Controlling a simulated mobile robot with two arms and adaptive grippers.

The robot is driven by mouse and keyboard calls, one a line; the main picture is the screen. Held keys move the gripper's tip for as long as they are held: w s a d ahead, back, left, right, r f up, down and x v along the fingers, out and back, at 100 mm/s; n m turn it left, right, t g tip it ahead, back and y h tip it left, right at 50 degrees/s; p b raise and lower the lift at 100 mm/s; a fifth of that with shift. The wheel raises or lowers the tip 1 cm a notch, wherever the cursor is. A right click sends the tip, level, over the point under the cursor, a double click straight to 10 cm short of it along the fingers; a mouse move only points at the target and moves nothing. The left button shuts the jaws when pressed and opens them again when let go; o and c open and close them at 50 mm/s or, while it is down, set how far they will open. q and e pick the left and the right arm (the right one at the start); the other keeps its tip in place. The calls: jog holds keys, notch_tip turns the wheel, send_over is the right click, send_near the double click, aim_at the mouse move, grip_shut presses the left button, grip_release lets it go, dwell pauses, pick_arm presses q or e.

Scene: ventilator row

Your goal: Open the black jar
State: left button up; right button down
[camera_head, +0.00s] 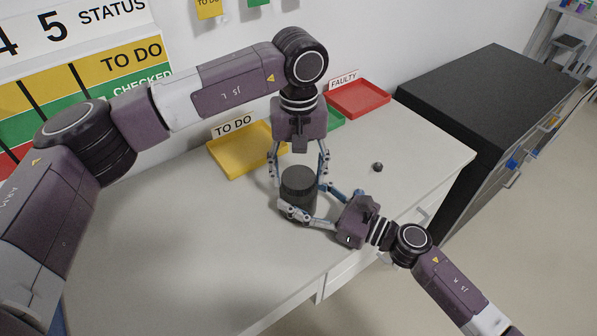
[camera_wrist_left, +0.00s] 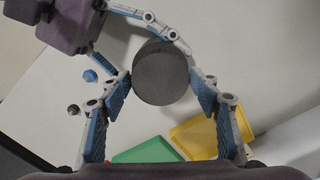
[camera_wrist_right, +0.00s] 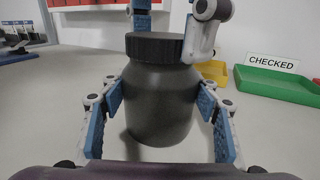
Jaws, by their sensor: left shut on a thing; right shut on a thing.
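The black jar (camera_head: 299,203) stands upright on the white table, its ribbed black lid (camera_wrist_right: 155,46) sitting level on top. My left gripper (camera_head: 299,178) comes down from above and is shut on the lid, one finger on each side. In the left wrist view the round lid top (camera_wrist_left: 160,72) lies between its fingertips. My right gripper (camera_head: 306,200) comes in low from the right and is shut on the jar's body (camera_wrist_right: 158,108). Whether any gap lies under the lid is hard to tell.
Behind the jar are a yellow tray (camera_head: 232,165), a mostly hidden green tray (camera_head: 335,118) and a red tray (camera_head: 360,97). A small dark knob-like part (camera_head: 377,166) lies right of the jar. A black-topped cabinet (camera_head: 480,85) stands at the right. The table's left front is clear.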

pick_arm(q)
jog(key=n, duration=1.3)
jog(key=shift+n, duration=0.4)
jog(key=n, duration=0.7)
jog(key=shift+r, duration=0.1)
jog(key=n, duration=1.5)
jog(key=shift+w, duration=0.1)
jog(key=n, duration=0.4)
jog(key=shift+n, duration=0.4)
jog(key=shift+r, duration=0.2)
